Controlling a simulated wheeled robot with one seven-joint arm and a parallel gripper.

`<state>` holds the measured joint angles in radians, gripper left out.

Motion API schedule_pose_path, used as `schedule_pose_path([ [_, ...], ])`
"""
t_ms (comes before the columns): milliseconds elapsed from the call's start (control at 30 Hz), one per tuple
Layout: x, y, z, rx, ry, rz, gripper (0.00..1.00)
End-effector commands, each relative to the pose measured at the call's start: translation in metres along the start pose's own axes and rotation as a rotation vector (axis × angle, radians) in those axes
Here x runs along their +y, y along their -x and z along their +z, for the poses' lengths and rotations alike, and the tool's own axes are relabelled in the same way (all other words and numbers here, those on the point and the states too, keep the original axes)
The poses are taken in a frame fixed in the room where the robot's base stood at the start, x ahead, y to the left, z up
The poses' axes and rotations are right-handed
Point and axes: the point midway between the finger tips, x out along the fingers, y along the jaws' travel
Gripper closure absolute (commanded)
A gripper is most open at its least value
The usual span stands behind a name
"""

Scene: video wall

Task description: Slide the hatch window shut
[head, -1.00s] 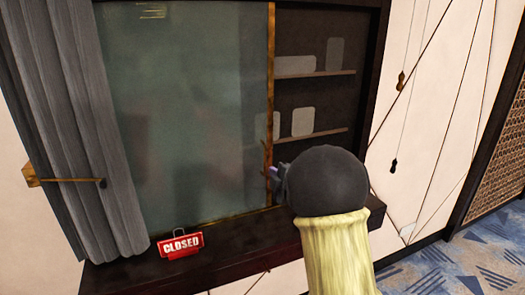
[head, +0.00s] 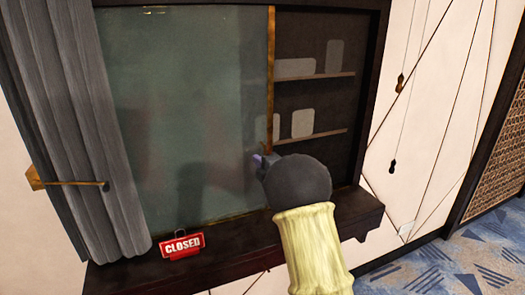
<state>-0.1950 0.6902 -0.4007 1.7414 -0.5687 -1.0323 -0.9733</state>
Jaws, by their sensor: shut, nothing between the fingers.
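The hatch window is a greenish glass pane (head: 185,110) with a brass strip (head: 270,75) down its right edge. It covers the left and middle of the dark-framed opening. The right part of the opening is uncovered and shows dark shelves. My gripper (head: 257,160) is shut and empty, in front of the pane's lower right, around the brass edge. My dark wrist hides the lower part of that strip. I cannot tell whether the fingertips touch the pane.
A grey curtain (head: 80,130) hangs at the left, by a brass rod (head: 70,183). A red CLOSED sign (head: 182,245) stands on the dark sill (head: 225,262). Pale shapes stand on the shelves (head: 315,76). Cords with dark pulls (head: 393,165) hang on the right wall.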

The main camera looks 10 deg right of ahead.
Motion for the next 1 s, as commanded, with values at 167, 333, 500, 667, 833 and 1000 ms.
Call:
schedule_pose_path([
  [167, 0.003, -0.028, -0.001, 0.001, 0.000, -0.001, 1.00],
  [333, 0.002, -0.052, -0.001, 0.001, 0.000, -0.001, 1.00],
  [500, 0.004, -0.045, 0.023, -0.004, -0.002, -0.002, 1.00],
  [667, 0.001, -0.041, 0.036, -0.002, -0.001, -0.001, 1.00],
  [833, 0.000, -0.040, 0.038, 0.000, -0.001, 0.000, 1.00],
  [1000, 0.000, -0.040, 0.038, 0.000, -0.001, 0.000, 1.00],
])
